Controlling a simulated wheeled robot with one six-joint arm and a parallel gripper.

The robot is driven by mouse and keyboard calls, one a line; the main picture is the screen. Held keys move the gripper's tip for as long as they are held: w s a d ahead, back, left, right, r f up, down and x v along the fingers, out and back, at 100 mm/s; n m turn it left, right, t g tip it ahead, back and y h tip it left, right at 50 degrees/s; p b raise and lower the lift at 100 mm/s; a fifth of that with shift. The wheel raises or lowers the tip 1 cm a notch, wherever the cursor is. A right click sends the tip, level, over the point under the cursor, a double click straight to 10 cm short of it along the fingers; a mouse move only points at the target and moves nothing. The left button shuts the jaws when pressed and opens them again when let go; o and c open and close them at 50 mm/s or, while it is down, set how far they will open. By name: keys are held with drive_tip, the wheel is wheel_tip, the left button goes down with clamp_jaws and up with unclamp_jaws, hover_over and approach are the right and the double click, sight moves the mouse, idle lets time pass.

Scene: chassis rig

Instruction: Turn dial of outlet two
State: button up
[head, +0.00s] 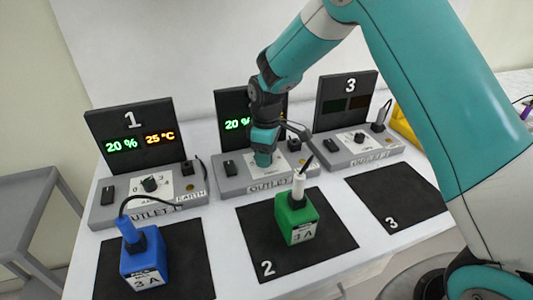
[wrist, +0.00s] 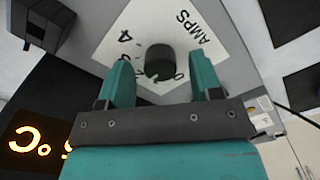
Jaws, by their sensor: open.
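Outlet two (head: 229,186) is the middle grey box, with a label on its front and a dark display (head: 228,104) behind it reading 20 %. My gripper (head: 263,161) is over its dial plate and hides the dial in the head view. In the wrist view the black dial (wrist: 160,62) sits on a white plate (wrist: 130,37) marked AMPS, with 0 and 4 among its numbers. My gripper (wrist: 162,68) is open, with one teal finger on each side of the dial. I see gaps beside the dial; fingertip height against it is unclear.
A green block (head: 297,219) marked 3 A, with a white plug on top, stands on mat two (head: 252,246). Outlet one (head: 104,216) with a blue block (head: 144,259) is left. Outlet three (head: 373,156) is right, its mat (head: 400,193) empty. A black switch (head: 230,168) sits left of my gripper.

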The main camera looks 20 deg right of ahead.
drive_tip(key=shift+f, duration=0.35)
drive_tip(key=c, duration=0.9)
drive_tip(key=m+p, duration=0.1)
drive_tip(key=m, duration=0.2)
drive_tip(key=shift+m, duration=2.3)
